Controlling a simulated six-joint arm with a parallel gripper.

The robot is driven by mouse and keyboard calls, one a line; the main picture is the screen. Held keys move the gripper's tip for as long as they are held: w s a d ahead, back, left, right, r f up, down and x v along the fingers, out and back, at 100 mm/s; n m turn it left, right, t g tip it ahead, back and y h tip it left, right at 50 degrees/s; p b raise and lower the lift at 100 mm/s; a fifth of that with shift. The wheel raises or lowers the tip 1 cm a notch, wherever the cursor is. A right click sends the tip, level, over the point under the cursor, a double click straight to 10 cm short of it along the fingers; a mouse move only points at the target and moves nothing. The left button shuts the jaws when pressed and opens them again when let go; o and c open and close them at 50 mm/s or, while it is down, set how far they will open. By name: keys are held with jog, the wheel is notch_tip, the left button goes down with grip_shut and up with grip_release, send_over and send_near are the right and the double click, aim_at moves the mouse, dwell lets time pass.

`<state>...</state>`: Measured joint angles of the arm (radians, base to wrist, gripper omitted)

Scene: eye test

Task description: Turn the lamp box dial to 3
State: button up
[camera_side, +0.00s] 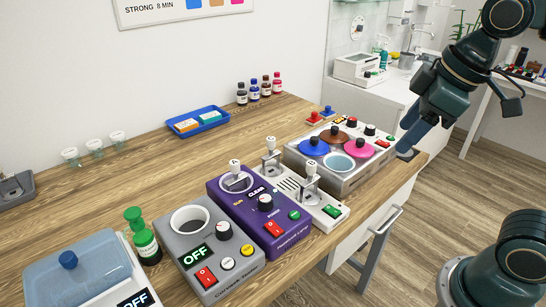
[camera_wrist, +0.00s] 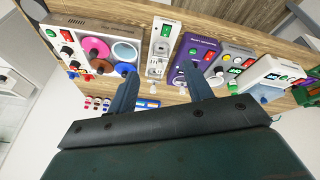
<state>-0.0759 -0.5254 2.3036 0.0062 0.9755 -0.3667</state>
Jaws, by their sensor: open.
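The purple lamp box (camera_side: 232,214) stands on the wooden table, left of the white box with levers. The dial's setting is too small to read. My gripper (camera_side: 404,141) is at the table's right end, well away from the box. In the wrist view my gripper (camera_wrist: 160,70) is open and empty.
A grey box (camera_side: 200,250) with an OFF display stands left of the lamp box. The white lever box (camera_side: 318,208) and a box with coloured round lids (camera_side: 344,178) stand to its right. A blue tray (camera_side: 197,124) and small bottles (camera_side: 253,92) are behind.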

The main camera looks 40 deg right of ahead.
jog(key=w+a+n+g, duration=0.2)
jog(key=w+a+n, duration=0.4)
jog(key=w+n, duration=0.45)
jog(key=n+g, duration=0.3)
jog(key=n, duration=0.7)
send_over(265, 198)
notch_tip(265, 198, down, 5)
jog(key=shift+w+a+f+h, duration=0.1)
jog(key=shift+w+a+h, duration=0.1)
jog(key=shift+h, duration=0.1)
jog(key=shift+f, duration=0.1)
jog(key=f, duration=1.3)
jog(key=shift+s+d+f, duration=0.15)
jog(key=shift+s+f, duration=0.1)
jog(key=shift+f, duration=0.05)
jog(key=c, duration=1)
